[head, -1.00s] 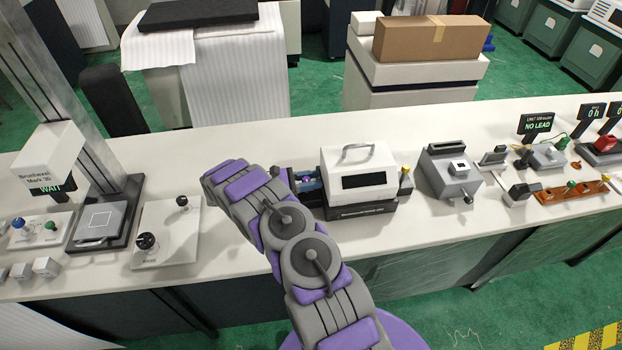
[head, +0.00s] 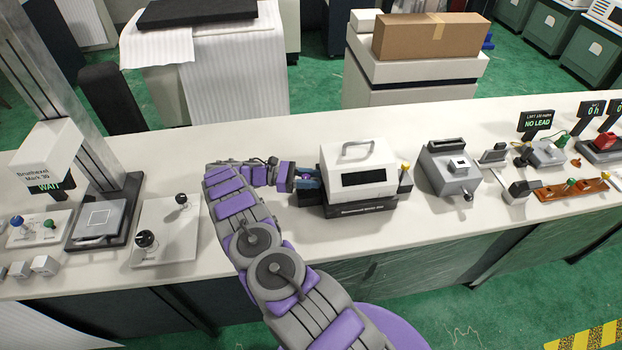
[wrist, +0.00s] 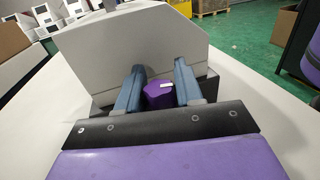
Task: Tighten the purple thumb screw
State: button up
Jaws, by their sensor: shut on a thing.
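The purple thumb screw (wrist: 158,95) shows in the wrist view as a dark purple knob with a small white mark on top. It sits at the side of a white machine (wrist: 130,50). My gripper (wrist: 159,76) has its two blue fingers on either side of the knob and is shut on it. In the head view the machine (head: 358,178) has a handle and a dark window. There my gripper (head: 307,182) reaches its left side from the left, and the screw itself is hard to make out.
A grey device (head: 450,168) stands right of the machine. A white plate with black knobs (head: 168,232) and a scale-like stand (head: 98,225) lie to the left. The white bench front (head: 330,236) before the machine is clear.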

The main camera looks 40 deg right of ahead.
jog(key=shift+w+r, duration=0.15)
jog(key=o, duration=1)
jog(key=shift+a, duration=0.1)
